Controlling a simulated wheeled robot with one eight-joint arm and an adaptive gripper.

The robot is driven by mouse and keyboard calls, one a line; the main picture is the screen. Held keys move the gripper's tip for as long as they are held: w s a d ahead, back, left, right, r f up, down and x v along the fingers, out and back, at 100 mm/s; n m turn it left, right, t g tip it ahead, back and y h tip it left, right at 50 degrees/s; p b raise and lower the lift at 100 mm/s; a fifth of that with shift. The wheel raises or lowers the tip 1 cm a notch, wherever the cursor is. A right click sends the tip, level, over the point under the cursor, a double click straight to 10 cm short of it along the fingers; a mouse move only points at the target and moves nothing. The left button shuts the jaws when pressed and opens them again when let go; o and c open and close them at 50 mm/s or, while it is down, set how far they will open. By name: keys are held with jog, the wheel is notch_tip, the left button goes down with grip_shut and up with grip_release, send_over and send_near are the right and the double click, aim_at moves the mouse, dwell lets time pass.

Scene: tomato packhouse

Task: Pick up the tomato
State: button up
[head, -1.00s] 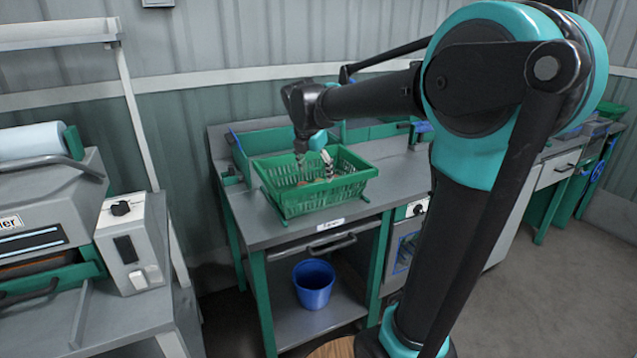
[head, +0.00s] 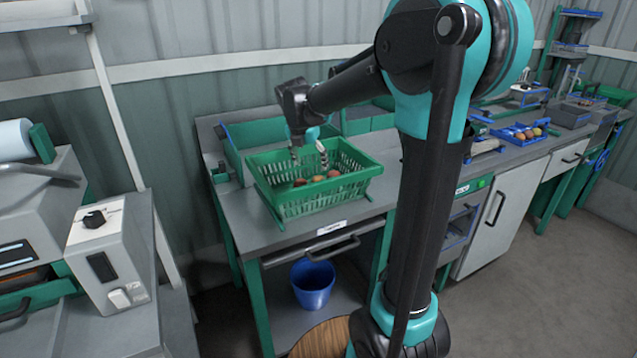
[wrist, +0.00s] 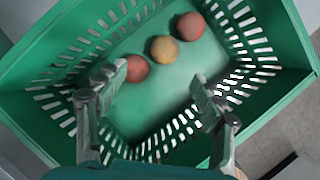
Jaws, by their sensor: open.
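Three tomatoes lie on the floor of a green slatted crate (head: 318,205), which also fills the wrist view (wrist: 45,72). In the wrist view one red tomato (wrist: 137,69) is close to the left finger, a yellow-orange tomato (wrist: 164,49) is in the middle, and another red tomato (wrist: 191,26) is farthest away. In the head view tomatoes (head: 333,173) show low in the crate. My gripper (wrist: 160,95) is open and empty, with its fingers spread over the crate. In the head view my gripper (head: 309,156) points down into the crate from above.
The crate stands on a grey workbench (head: 232,228) with a blue bucket (head: 312,284) on its lower shelf. A blue tray (head: 519,134) with several fruits stands on the bench at right. A grey machine (head: 122,250) stands at left.

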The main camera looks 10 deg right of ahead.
aim_at(317, 178)
jog(key=x, duration=0.4)
jog(key=shift+w+d+f, duration=0.1)
jog(key=shift+f, duration=0.25)
jog(key=shift+d+x, duration=0.2)
jog(key=shift+x, duration=1.15)
jog(key=shift+d+x, duration=0.2)
jog(key=shift+x, duration=1.15)
jog(key=shift+r, duration=0.15)
jog(key=c, duration=0.9)
